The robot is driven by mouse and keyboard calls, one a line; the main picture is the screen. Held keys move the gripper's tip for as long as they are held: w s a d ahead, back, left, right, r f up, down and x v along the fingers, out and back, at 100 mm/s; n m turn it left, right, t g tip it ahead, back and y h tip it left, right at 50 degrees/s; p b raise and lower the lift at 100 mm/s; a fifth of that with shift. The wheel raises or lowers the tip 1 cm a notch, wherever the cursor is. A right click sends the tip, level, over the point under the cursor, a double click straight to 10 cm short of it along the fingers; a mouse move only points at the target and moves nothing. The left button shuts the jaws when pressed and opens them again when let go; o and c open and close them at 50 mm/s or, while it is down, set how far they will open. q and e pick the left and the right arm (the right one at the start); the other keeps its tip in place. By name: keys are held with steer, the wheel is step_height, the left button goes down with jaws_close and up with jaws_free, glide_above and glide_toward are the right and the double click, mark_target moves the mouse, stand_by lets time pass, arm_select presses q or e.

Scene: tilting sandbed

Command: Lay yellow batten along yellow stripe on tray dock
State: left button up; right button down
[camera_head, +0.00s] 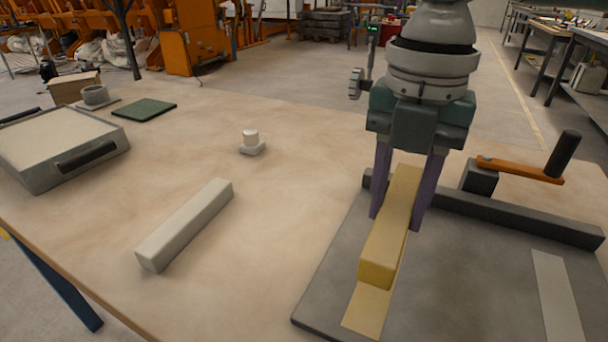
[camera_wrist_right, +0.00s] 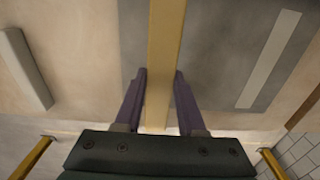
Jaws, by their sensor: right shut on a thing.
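The yellow batten (camera_head: 386,243) is a long square bar between the fingers of my right gripper (camera_head: 398,218), which is shut on it. It lies lengthwise over the yellow stripe (camera_head: 366,311) on the grey tray dock (camera_head: 325,281); the stripe's near end shows past the batten. I cannot tell whether the batten touches the dock. In the right wrist view the batten (camera_wrist_right: 164,50) runs between the purple fingers (camera_wrist_right: 158,92) and hides the stripe beneath. My left gripper is not in view.
A white batten (camera_head: 186,225) lies on the table left of the dock. A white stripe (camera_head: 558,298) marks the dock's right side. A dark bar (camera_head: 520,216) and an orange crank handle (camera_head: 520,170) stand at its back. A grey case (camera_head: 60,150) sits far left.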

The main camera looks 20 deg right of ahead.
step_height(320, 180, down, 5)
steer(key=shift+f+b, duration=0.1)
steer(key=shift+b, duration=0.5)
steer(key=shift+f, duration=0.25)
steer(key=shift+f, duration=0.2)
steer(key=c, duration=0.5)
jaws_free()
